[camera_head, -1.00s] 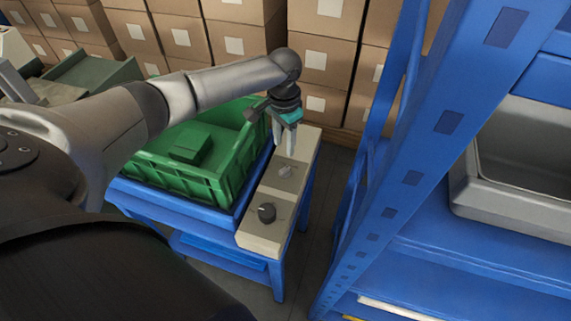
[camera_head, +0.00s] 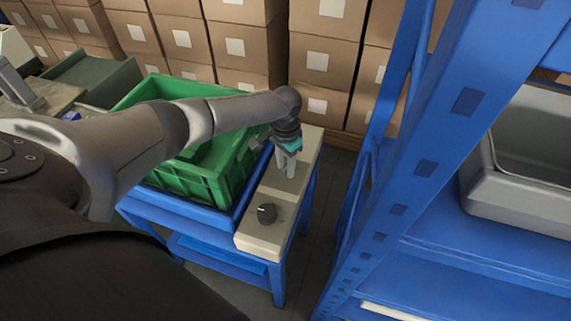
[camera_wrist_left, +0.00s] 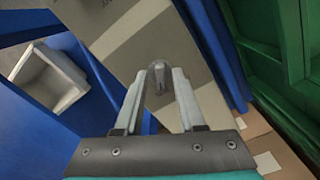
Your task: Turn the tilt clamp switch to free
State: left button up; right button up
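A beige control panel (camera_head: 262,234) runs along the right side of the blue stand. It carries a black round knob (camera_head: 267,213) at its near end and a small grey switch (camera_wrist_left: 158,73) on a darker grey patch farther back. My left gripper (camera_head: 286,174) points down over that grey switch. In the left wrist view its two fingertips (camera_wrist_left: 161,72) stand on either side of the switch, apart, with the switch between them; firm contact is not clear. The fingers hide the switch in the head view. Any label is too small to read. My right gripper is not in view.
A green crate (camera_head: 207,188) sits on the blue stand (camera_head: 190,211) left of the panel. A blue rack (camera_head: 425,150) with a grey bin (camera_head: 520,205) stands at the right. Stacked cartons (camera_head: 325,60) line the back. A narrow floor gap separates stand and rack.

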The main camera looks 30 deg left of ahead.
pick_arm(q)
grip_shut()
dwell(0.5)
jog(key=n+p, duration=0.2)
jog(key=shift+d+r+n+p, duration=0.1)
jog(key=shift+r+n+p, duration=0.05)
jog(key=shift+n+p, duration=1.25)
jog(key=shift+n, duration=0.2)
jog(key=n+p, duration=0.1)
jog(key=n, duration=0.2)
jog(key=shift+p, duration=0.4)
jog(key=shift+n+p, duration=0.6)
jog(key=shift+n, duration=1.3)
